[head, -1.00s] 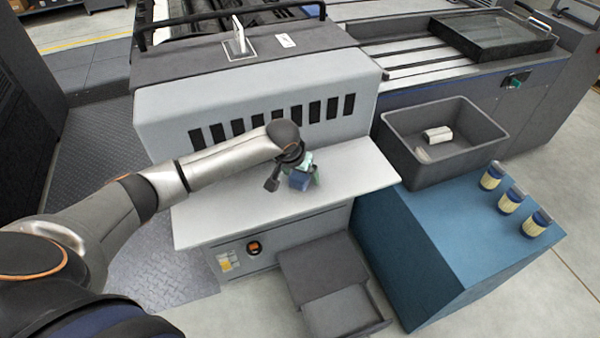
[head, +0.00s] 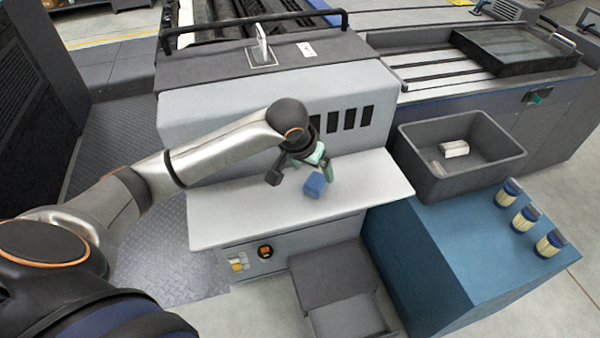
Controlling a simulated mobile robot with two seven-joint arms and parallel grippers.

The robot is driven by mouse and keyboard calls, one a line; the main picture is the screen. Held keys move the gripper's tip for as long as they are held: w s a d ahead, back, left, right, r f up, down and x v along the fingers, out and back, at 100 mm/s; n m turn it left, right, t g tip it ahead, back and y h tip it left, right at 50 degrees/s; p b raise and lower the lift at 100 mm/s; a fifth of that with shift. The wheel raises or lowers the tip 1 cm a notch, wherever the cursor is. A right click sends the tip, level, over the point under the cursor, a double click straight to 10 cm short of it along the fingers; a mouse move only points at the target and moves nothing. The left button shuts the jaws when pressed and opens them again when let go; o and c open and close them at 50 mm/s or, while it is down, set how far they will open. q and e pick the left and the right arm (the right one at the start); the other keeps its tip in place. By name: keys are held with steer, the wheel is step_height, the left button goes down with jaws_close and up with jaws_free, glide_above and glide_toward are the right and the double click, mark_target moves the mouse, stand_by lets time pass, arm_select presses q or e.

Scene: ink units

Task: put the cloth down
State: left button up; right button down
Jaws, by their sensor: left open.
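The cloth (head: 315,186) is a small folded blue piece lying on the white shelf (head: 240,216) at the front of the grey machine. My left gripper (head: 298,180) is just above and to the left of it, with its fingers spread apart. One finger is dark and the other is green, and the green one reaches down close behind the cloth. I cannot tell whether that finger touches it. My right gripper is not in view.
A dark grey bin (head: 408,152) with white pieces inside stands on a blue cabinet (head: 440,255) to the right. Several jars (head: 524,218) stand along the cabinet's right edge. A grey step (head: 335,285) sits below the shelf. The shelf's left part is clear.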

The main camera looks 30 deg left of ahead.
arm_select(q)
steer(key=s+d+f+m+t+h, duration=0.2)
steer(key=s+d+f+h, duration=0.3)
steer(key=d+f, duration=0.6)
steer(key=s+a+f+t+y, duration=0.1)
steer(key=s+f, duration=0.3)
steer(key=s, duration=0.4)
steer(key=s+a+f+t+y, duration=0.1)
steer(key=s+f, duration=0.4)
steer(key=s, duration=0.3)
steer(key=shift+a+f+t+y, duration=0.15)
steer(key=shift+a+t+y, duration=0.15)
steer(key=shift+t, duration=0.1)
steer(key=shift+s, duration=0.1)
steer(key=shift+r+p, duration=0.75)
